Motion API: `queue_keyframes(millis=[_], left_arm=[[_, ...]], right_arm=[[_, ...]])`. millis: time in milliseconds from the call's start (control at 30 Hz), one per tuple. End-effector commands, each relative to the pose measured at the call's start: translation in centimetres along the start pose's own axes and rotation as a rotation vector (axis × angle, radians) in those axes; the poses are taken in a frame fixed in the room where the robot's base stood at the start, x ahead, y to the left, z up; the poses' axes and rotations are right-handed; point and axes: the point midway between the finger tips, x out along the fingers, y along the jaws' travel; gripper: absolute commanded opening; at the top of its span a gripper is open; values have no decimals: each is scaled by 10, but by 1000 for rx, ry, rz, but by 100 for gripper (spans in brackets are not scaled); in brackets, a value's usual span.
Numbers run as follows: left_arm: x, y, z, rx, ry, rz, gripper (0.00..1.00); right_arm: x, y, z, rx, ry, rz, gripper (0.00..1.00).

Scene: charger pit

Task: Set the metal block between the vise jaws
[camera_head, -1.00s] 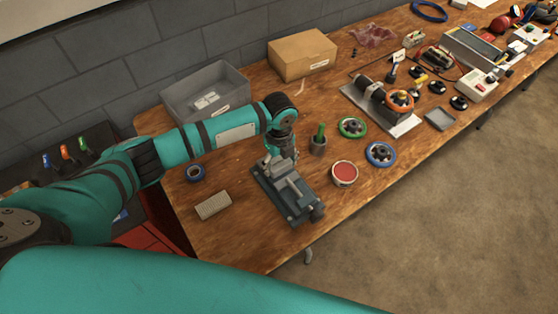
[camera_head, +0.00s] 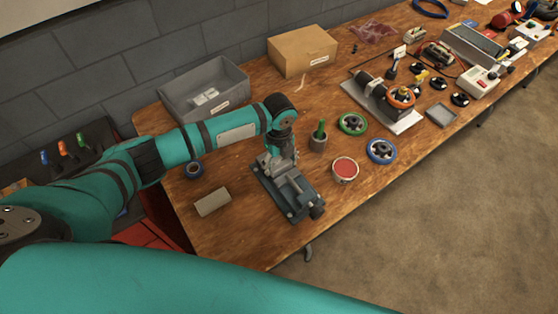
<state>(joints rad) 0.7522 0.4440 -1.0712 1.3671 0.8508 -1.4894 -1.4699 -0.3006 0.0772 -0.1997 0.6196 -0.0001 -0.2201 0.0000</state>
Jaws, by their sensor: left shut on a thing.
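The dark blue-grey vise (camera_head: 291,199) lies on the wooden bench, its handle end toward the front edge. My left gripper (camera_head: 273,160) points down at the vise's far end and is shut on a small grey piece, probably the metal block. The fingers and the vise hide most of that piece. I cannot tell whether it sits between the jaws or just above them. My right gripper is not in view.
A grey bin (camera_head: 205,92) is behind.

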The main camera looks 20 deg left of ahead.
Motion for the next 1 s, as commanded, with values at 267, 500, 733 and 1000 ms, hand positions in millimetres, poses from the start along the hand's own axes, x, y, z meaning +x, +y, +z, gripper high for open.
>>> queue_keyframes(millis=[267,500,733,1000], left_arm=[[2,0,0,0,0,-1,84],[2,0,0,0,0,-1,95],[-6,-1,0,1,0,-2,95],[-58,-1,1,2,-1,-5,95]], right_arm=[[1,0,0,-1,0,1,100],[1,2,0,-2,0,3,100],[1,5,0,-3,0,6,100],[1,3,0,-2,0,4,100]])
